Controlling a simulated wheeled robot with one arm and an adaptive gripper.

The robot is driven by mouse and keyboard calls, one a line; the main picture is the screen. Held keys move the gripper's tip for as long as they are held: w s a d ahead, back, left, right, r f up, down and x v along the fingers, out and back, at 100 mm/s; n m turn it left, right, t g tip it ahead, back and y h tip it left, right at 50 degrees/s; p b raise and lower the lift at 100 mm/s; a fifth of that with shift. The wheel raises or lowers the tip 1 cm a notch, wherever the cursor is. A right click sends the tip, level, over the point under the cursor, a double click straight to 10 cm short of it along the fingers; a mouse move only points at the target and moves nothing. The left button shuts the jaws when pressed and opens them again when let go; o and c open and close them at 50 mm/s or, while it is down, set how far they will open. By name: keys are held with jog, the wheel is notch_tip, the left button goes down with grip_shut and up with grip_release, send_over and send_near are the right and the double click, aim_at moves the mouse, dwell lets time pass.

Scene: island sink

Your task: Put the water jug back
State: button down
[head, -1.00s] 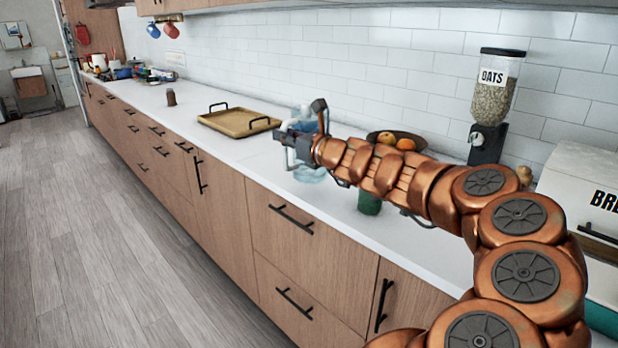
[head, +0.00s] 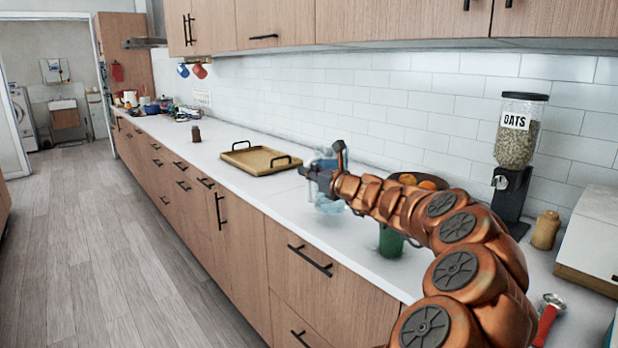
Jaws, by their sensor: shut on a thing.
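The water jug (head: 328,204) is clear, bluish and see-through, and shows in the head view over the white counter, right of the wooden tray. My gripper (head: 318,172) is shut on the jug from the near side, and the jug looks upright. My gripper and arm hide part of the jug. I cannot tell whether the jug's base touches the counter.
A wooden tray (head: 236,156) with black handles and a small brown jar (head: 196,134) stand to the left. A green cup (head: 391,241), a fruit bowl (head: 404,178) and an oats dispenser (head: 516,135) stand to the right. The counter (head: 222,184) is clear before the tray.

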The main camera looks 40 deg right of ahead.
jog(key=w+d+f, duration=0.4)
jog(key=shift+w, duration=0.25)
dwell(0.6)
jog(key=shift+f, duration=0.1)
jog(key=c, duration=1.2)
grip_release()
jog(key=shift+o, duration=0.2)
jog(key=s, duration=1.2)
